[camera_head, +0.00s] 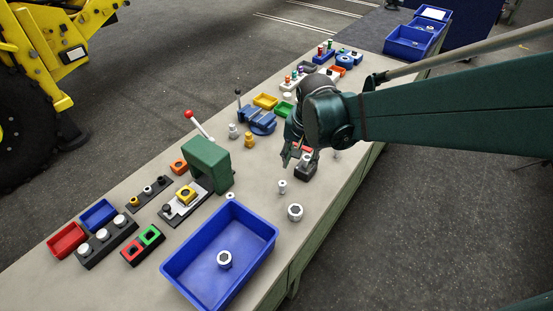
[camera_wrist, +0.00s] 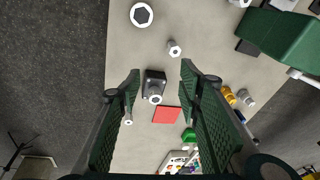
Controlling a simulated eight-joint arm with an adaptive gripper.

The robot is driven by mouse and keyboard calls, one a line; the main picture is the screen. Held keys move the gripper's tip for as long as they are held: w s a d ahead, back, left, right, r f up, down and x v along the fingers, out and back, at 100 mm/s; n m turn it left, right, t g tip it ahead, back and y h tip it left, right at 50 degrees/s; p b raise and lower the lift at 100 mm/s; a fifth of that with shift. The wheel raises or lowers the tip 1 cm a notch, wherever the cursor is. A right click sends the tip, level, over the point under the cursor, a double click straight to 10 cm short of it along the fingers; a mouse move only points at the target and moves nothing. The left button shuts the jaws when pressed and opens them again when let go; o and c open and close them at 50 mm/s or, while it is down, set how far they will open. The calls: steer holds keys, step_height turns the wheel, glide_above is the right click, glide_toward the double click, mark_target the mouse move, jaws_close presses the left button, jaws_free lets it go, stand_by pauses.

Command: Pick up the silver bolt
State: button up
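Several silver bolt-like pieces are in view, and I cannot tell which one the task means. One silver bolt (camera_wrist: 155,97) stands at a dark block (camera_wrist: 154,80), between my open fingers in the wrist view. A small silver bolt (camera_head: 282,186) stands on the bench and shows in the wrist view (camera_wrist: 174,48) beyond the fingertips. A wider silver hex piece (camera_head: 295,212) stands near the bench edge. Another silver piece (camera_head: 233,131) stands beside a gold one (camera_head: 249,140). My gripper (camera_wrist: 160,72) is open and empty, pointing down above the dark block. In the head view it partly hides the block.
A large blue tray (camera_head: 181,266) holding a silver hex piece (camera_head: 224,259) is at the front. A green press (camera_head: 208,164) and a blue vise (camera_head: 259,121) stand left of my gripper. A red plate (camera_wrist: 166,115) lies beside the dark block. Bare bench lies around the small bolt.

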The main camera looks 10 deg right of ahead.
mark_target(282, 183)
steer(key=w+a+f+m, duration=0.1)
steer(key=f, duration=0.2)
steer(key=w+a+f+m+g+p, duration=0.1)
steer(key=w+f, duration=0.1)
steer(key=f, duration=0.1)
steer(key=w+a+f+m+g, duration=0.1)
steer(key=w+f, duration=0.1)
steer(key=f, duration=0.1)
steer(key=shift+w+a+f, duration=0.2)
steer(key=shift+w+a, duration=0.05)
steer(key=shift+a, duration=0.05)
steer(key=shift+w+a+f+g, duration=0.1)
steer(key=shift+f+g, duration=0.05)
steer(key=shift+f, duration=0.25)
steer(key=shift+w+a+f+g, duration=0.1)
steer(key=shift+f+g, duration=0.05)
steer(key=shift+f, duration=0.2)
steer(key=shift+f, duration=0.1)
steer(key=shift+f, duration=1.25)
steer(key=shift+f, duration=0.1)
steer(key=shift+f, duration=2.5)
steer(key=c, duration=1)
